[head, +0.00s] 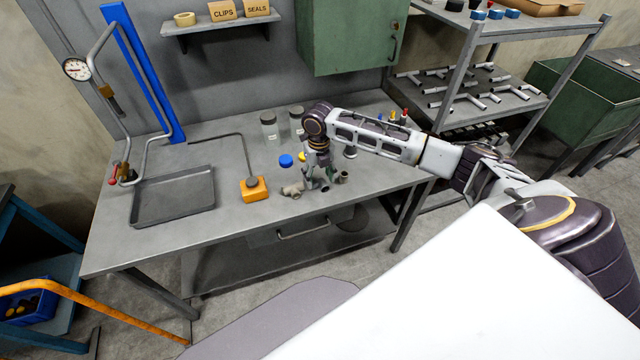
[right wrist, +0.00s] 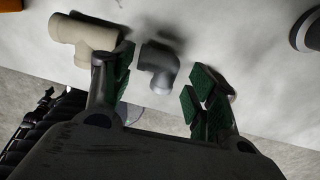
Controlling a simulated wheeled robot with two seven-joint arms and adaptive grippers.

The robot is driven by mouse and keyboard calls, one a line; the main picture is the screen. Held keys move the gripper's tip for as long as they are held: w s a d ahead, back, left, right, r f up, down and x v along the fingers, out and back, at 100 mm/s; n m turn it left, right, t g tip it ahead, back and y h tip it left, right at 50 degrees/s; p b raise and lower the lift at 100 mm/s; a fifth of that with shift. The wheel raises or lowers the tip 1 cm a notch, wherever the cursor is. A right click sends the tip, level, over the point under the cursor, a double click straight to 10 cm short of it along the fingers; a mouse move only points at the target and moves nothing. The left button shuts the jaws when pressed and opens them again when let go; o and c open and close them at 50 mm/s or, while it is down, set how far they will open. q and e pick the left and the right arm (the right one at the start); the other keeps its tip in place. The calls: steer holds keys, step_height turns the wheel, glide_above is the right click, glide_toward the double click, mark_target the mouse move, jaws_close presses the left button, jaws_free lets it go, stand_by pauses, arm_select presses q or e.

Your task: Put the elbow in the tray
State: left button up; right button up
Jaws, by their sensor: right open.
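The grey elbow (right wrist: 158,66) lies on the workbench between the spread fingers of my right gripper (right wrist: 165,78) in the right wrist view, with a gap to each finger. In the head view my right gripper (head: 319,178) points down at the bench near its front edge, and its fingers partly hide the elbow. It is open and holds nothing. A beige tee fitting (right wrist: 84,38) lies just left of the elbow and shows in the head view (head: 292,189). The dark grey tray (head: 172,196) lies empty on the left of the bench. My left gripper is out of view.
An orange block (head: 253,189) with a bent rod stands between the tray and the fittings. A blue cap (head: 286,160) and clear jars (head: 269,126) stand behind. Another dark fitting (head: 342,177) is right of the gripper. A gauge pipe stand (head: 140,75) rises behind the tray.

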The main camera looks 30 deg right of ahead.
mark_target(319, 185)
steer(key=shift+f, duration=1.4)
steer(key=c, duration=0.9)
